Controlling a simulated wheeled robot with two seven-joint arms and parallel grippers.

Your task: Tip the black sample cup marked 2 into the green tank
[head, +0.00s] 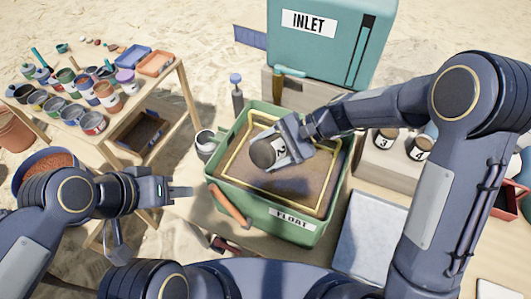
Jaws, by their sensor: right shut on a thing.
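The black sample cup (264,153) with a white label reading 2 is gripped by my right gripper (282,145). It is over the green tank (221,182), tipped on its side with a dark round end facing left and toward me. I cannot tell whether that end is its mouth or its base. The tank carries a FLOAT label and holds brown material inside a yellow frame line. No falling stream is visible. My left gripper (180,192) is left of the tank, apart from it; its finger gap is unclear.
Cups marked 3 (384,139) and 4 (419,148) stand on a block at right. A teal INLET box (330,50) stands behind the tank. A wooden table (165,92) with several paint pots is at left. An orange-handled tool (230,206) lies at the tank's front left.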

